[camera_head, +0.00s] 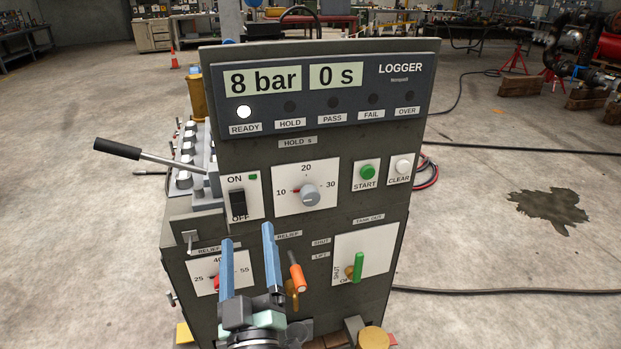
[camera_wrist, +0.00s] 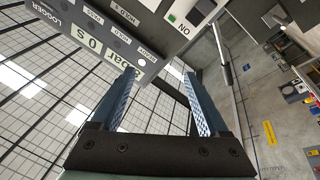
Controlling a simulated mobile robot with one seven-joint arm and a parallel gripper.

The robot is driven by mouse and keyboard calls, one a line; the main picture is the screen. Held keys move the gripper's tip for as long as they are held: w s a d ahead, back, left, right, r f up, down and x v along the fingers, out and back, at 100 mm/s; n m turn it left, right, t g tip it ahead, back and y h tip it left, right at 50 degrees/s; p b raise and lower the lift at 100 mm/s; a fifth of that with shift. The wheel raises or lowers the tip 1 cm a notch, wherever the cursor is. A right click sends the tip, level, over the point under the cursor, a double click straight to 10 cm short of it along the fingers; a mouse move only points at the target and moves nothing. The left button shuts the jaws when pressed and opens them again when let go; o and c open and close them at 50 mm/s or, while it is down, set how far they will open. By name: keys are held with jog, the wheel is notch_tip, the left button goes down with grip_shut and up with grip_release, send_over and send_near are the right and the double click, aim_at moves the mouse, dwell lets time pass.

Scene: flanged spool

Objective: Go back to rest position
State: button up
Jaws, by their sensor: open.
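My gripper (camera_head: 248,268) is in front of the lower left part of the logger panel (camera_head: 330,147) in the head view. Its two blue fingers point up and are apart, with nothing between them. In the wrist view my gripper (camera_wrist: 165,100) also shows its fingers spread and empty, with the panel beyond them. The display reads 8 bar and 0 s, and the READY lamp (camera_head: 244,112) is lit white. I cannot tell the exact gap between the fingertips and the panel. The fingers partly cover the lower left dial (camera_head: 204,281).
A black-handled lever (camera_head: 118,150) sticks out left of the panel. An orange-handled lever (camera_head: 297,277) stands just right of the fingers, and a green handle (camera_head: 358,265) is further right. A knob (camera_head: 309,195) and the START button (camera_head: 367,172) are above. Open floor surrounds the cabinet.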

jog(key=d+r+m+t+h, duration=0.1)
jog(key=d+r+m+t, duration=0.15)
jog(key=r, duration=1.15)
jog(key=s+d+r+m+t+h, duration=0.1)
jog(key=s+d+r+m, duration=0.1)
jog(key=s+r, duration=0.45)
jog(key=s+d+r+m+t+h, duration=0.1)
jog(key=s+d+r+m, duration=0.15)
jog(key=r, duration=0.65)
jog(key=s+d+r+m+t+h, duration=0.1)
jog(key=s+d+r+t, duration=0.1)
jog(key=s+r, duration=0.45)
notch_tip(320, 180, up, 16)
jog(key=w+p, duration=0.2)
jog(key=p, duration=1.2)
